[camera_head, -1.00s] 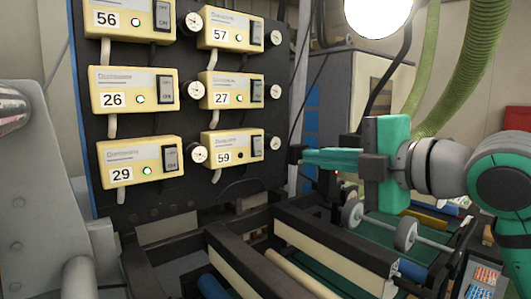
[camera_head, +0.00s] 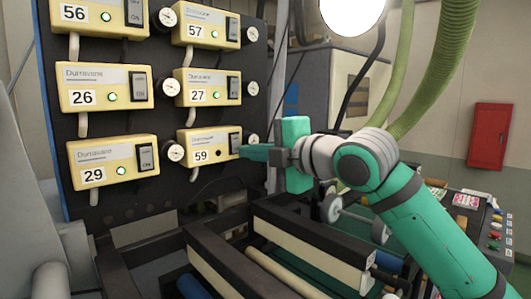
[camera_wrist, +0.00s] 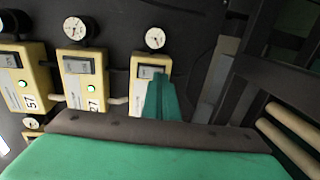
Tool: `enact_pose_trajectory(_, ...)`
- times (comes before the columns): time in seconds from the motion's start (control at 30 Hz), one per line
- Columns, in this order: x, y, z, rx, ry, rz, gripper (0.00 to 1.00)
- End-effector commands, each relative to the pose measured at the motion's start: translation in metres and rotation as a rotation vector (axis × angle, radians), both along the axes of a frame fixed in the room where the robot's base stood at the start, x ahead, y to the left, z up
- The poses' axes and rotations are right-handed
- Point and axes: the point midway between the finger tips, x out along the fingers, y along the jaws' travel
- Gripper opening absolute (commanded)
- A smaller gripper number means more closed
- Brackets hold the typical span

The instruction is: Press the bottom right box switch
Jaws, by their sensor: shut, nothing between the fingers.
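The bottom right box, a yellow unit labelled 59 (camera_head: 205,147), is on the dark panel in the head view. Its lamp is dark, unlike the green lamps on the other boxes. Its grey rocker switch (camera_wrist: 149,72) shows in the wrist view, partly covered by my fingertips. My gripper (camera_head: 243,152) is shut and empty, its teal fingers pointing left at the switch of box 59. The tips are at or very close to the switch; I cannot tell whether they touch.
Box 27 (camera_head: 207,87) is just above, and box 29 (camera_head: 112,162) is to the left. Round gauges (camera_head: 252,88) stand beside the boxes. Rollers and dark frame beams (camera_head: 310,237) lie below my gripper. A red cabinet (camera_head: 489,136) hangs on the far wall.

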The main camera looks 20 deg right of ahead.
Motion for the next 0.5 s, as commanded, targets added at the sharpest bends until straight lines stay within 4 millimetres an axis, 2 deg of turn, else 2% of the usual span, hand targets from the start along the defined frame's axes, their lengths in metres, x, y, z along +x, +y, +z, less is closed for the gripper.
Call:
enact_pose_trajectory(0.2,0.013,0.004,-0.001,0.000,-0.001,-0.003,0.00)
enact_pose_trajectory(0.5,0.016,0.008,-0.002,0.000,-0.001,0.004,0.00)
